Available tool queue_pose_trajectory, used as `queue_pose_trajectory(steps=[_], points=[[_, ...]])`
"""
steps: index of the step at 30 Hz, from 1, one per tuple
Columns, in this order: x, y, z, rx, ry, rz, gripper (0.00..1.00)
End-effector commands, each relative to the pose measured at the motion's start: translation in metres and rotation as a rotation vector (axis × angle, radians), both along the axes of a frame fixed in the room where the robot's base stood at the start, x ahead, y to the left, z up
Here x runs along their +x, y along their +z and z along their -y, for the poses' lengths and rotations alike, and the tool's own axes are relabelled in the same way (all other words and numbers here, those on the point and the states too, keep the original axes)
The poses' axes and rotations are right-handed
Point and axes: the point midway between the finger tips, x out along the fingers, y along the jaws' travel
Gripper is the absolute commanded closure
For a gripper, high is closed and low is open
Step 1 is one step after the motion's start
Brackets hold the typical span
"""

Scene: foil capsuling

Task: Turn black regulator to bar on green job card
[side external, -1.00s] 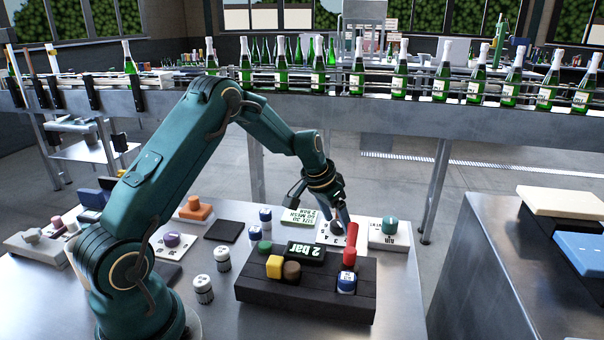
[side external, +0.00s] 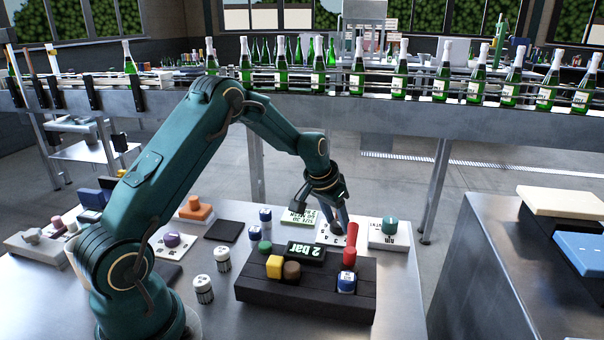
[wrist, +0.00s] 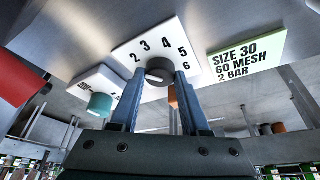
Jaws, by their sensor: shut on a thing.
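The black regulator (wrist: 159,70) is a round dark knob on a white dial plate (wrist: 125,54) with the numbers 2 to 6. My gripper (wrist: 158,78) is shut on the knob, one blue-grey finger at each side. In the side view my gripper (side external: 336,228) reaches down to the plate, and the knob is mostly hidden. A light mark shows on the knob, but its exact setting is hard to tell. The green job card (wrist: 247,54) reads SIZE 30, 60 MESH, 2 BAR; it also shows in the side view (side external: 300,216).
A black console (side external: 255,290) with coloured buttons and a red lever (side external: 350,246) stands just in front of the dial. A teal knob (side external: 390,224) on a white plate is close to the right. White canisters (side external: 204,290) stand to the left.

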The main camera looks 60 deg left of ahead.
Motion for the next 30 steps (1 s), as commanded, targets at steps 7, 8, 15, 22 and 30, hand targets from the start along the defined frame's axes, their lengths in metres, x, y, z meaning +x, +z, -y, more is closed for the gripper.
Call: queue_pose_trajectory(steps=[7,8,15,22,30], points=[[0.0,0.0,0.0,0.0,0.0,0.001,0.24],[0.0,0.0,0.0,0.0,0.0,0.001,0.24],[-0.001,0.005,0.0,0.0,0.0,0.002,0.24],[-0.01,0.029,0.002,0.002,0.0,0.005,0.24],[-0.019,0.047,0.003,0.0,0.0,0.001,0.24]])
